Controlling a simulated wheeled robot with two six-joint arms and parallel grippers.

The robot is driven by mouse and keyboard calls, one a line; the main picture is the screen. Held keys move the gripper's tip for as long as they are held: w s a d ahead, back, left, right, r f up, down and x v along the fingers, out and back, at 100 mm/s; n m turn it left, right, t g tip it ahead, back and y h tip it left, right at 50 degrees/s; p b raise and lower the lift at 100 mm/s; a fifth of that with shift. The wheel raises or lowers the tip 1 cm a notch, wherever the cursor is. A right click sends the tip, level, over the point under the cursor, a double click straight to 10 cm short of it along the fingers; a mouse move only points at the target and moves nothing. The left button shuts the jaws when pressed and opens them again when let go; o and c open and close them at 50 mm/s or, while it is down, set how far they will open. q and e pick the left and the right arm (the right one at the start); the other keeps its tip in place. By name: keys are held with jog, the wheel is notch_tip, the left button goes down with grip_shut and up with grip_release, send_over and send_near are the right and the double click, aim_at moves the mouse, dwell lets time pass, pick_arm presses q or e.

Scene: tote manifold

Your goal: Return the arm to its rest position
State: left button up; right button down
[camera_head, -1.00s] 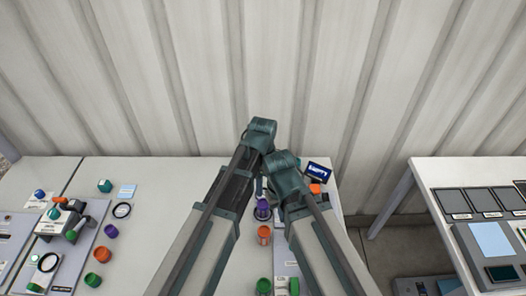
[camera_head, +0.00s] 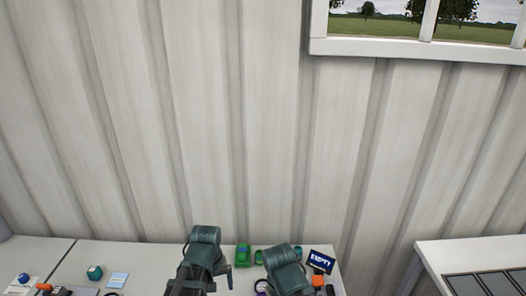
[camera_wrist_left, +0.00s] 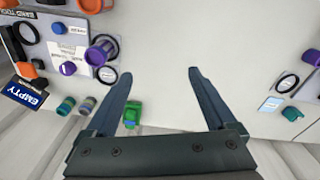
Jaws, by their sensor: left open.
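My left arm (camera_head: 202,255) rises from the bottom of the head view, left of my right arm (camera_head: 286,270). In the left wrist view my left gripper (camera_wrist_left: 161,72) is open, its fingers wide apart over bare white tabletop. Nothing is held between them. A green block-like object (camera_wrist_left: 132,113) lies beside the left finger in that view; a green one also shows in the head view (camera_head: 243,255), between the arms at the table's back. My right gripper's fingers are not visible in the head view.
The white table (camera_head: 140,257) runs along a corrugated wall (camera_head: 240,120). An EMPTY sign (camera_head: 321,259) and an orange part (camera_head: 318,281) stand right of my right arm. A teal part (camera_head: 95,272) is at left. Another table (camera_head: 436,254) stands at right, across a gap.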

pick_arm(q)
jog(key=s+d+f+m+y+b, duration=0.1)
jog(key=s+d+m, duration=0.6)
jog(key=s+d, duration=0.1)
jog(key=shift+f+g+b, duration=0.3)
jog(key=shift+g+b, duration=0.05)
jog(key=shift+g, duration=0.05)
dwell(0.4)
